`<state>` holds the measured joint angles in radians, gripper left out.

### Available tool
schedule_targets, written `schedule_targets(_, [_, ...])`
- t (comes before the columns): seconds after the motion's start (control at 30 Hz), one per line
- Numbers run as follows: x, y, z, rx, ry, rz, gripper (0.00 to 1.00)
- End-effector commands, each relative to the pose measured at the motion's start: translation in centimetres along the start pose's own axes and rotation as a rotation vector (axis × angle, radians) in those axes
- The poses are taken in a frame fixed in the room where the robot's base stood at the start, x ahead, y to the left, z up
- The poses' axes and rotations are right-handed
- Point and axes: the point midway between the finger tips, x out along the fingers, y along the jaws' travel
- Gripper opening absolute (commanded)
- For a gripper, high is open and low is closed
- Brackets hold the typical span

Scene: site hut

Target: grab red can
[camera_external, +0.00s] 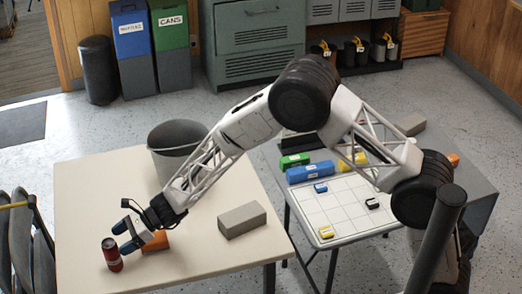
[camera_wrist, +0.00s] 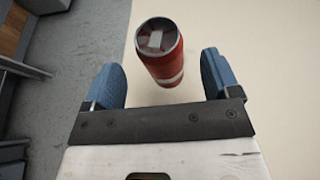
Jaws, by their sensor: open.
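The red can (camera_external: 112,255) stands upright near the front left of the cream table. It has a light band and a silvery top. In the wrist view the red can (camera_wrist: 160,52) stands just beyond my fingertips, roughly centred between them. My gripper (camera_external: 121,237) is low over the table, beside the can on its right. In the wrist view my gripper (camera_wrist: 158,78) is open, with its two blue fingers apart and nothing between them. Whether a finger touches the can is not clear.
A second table (camera_external: 345,215) with coloured blocks stands right. Chairs (camera_external: 22,240) are at the left edge.

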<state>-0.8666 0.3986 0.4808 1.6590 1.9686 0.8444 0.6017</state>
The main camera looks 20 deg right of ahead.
Motion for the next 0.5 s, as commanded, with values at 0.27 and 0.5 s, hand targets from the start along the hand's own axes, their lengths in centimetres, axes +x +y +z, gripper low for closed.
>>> schedule_targets(0.27, [0.7, 0.0, -0.1, 0.000, 0.001, 0.001, 0.82])
schedule_targets(0.5, [2.8, 0.1, -0.1, 0.000, 0.000, 0.002, 0.82])
